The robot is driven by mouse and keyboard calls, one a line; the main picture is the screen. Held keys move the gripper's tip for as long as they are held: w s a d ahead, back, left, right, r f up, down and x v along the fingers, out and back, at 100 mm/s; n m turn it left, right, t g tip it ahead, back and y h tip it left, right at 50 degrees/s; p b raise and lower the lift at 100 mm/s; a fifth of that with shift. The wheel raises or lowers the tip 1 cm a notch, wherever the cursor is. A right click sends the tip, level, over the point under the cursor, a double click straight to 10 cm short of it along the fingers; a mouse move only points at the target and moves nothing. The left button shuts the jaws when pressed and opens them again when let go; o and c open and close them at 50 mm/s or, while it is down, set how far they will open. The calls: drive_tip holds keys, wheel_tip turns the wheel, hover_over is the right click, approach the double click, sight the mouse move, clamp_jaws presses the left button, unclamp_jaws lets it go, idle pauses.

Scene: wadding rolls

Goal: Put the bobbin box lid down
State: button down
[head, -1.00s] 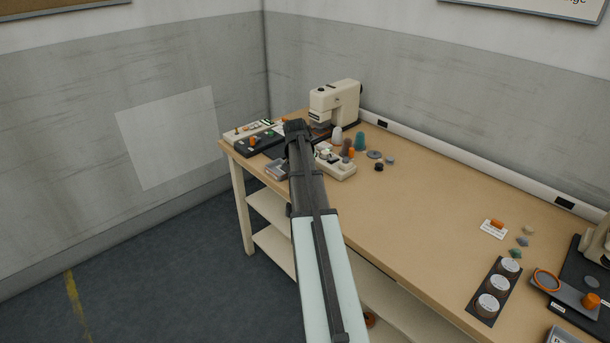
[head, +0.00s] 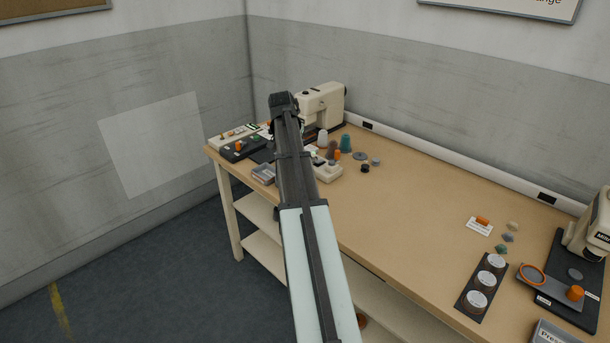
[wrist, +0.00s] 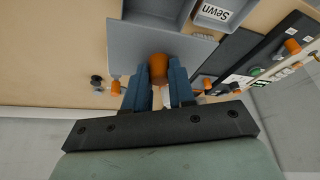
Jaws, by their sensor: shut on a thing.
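The bobbin box lid shows in the wrist view as a flat grey plate (wrist: 150,42) with an orange knob (wrist: 158,66). My gripper (wrist: 158,75) has its two blue fingers on either side of the knob, shut on it. The plate hangs in front of the fingers, over the bench top; I cannot tell its height. In the head view my arm's end (head: 284,103) is over the far left part of the bench, and the arm hides the fingers and lid.
A grey tray marked "Sewn" (wrist: 214,13) is beside the lid. A dark board with orange knobs (head: 240,148) lies at the bench's left end. A cream sewing machine (head: 322,104) stands behind my arm, with several spools to its right. The middle of the bench (head: 400,210) is clear.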

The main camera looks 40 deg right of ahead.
drive_tip(key=shift+m, duration=0.3)
drive_tip(key=s+d, duration=0.3)
drive_tip(key=shift+r, duration=0.1)
drive_tip(key=s+a+f, duration=0.2)
drive_tip(key=s, duration=0.7)
drive_tip(key=s+a+f, duration=0.2)
drive_tip(key=s, duration=0.6)
drive_tip(key=shift+n, duration=0.4)
drive_tip(key=shift+d+f, duration=0.15)
drive_tip(key=shift+f, duration=2.25)
drive_tip(key=shift+d+f, duration=0.1)
drive_tip(key=shift+f, duration=2.3)
drive_tip(key=shift+f, duration=0.1)
drive_tip(key=c, duration=0.9)
unclamp_jaws()
drive_tip(key=shift+c, duration=0.2)
